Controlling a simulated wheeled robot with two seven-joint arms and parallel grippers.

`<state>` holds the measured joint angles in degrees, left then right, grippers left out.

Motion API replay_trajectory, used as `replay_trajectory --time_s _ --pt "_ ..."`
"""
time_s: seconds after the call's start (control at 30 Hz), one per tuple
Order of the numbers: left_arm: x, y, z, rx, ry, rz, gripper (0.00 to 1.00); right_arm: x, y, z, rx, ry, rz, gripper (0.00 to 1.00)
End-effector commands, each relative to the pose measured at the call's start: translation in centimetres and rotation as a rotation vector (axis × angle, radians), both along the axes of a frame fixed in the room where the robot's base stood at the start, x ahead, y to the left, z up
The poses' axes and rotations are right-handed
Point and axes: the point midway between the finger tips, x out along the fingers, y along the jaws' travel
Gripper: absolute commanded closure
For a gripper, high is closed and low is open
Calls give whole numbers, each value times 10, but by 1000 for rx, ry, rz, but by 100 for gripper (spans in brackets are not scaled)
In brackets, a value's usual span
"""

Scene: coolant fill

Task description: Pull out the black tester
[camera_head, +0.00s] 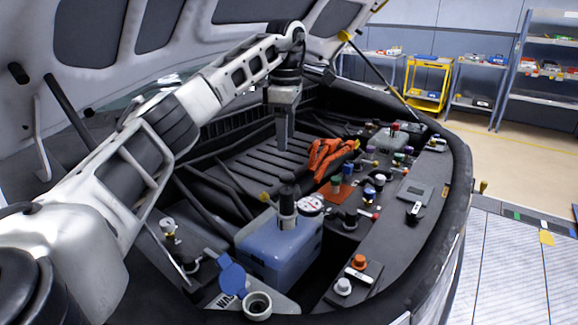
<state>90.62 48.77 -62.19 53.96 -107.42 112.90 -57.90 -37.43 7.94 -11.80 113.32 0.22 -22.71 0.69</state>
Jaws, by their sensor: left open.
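The black tester (287,207) stands upright on top of the blue coolant tank (275,245) in the engine bay. A round white gauge (310,205) with a red mark sits right beside it. My left arm reaches in from the left over the bay. My left gripper (283,148) points down, above and behind the tester in the picture, apart from it and empty. Its fingers overlap in this view, so the gap between them is hard to see. The tester's lower end is hidden in the tank's top. My right gripper is not in view.
An orange cloth or glove (330,157) lies behind the tank. Several small caps and fittings crowd the black ledge at right. An open filler neck (257,304) with a raised blue cap (232,278) is in front. The raised hood and its prop rod (378,68) bound the space above.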

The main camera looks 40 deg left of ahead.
Motion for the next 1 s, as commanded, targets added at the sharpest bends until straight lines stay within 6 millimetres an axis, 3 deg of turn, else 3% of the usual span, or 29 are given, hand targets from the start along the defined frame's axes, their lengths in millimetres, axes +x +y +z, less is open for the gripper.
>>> replay_trajectory --time_s 0.6,0.8,1.0 --pt "-1 -1 -117 -3 2 0 41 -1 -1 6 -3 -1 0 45" --pt "0 -1 -136 -4 0 0 41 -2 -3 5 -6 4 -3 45" --pt "0 -1 -141 -3 -2 0 41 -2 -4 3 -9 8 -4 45"
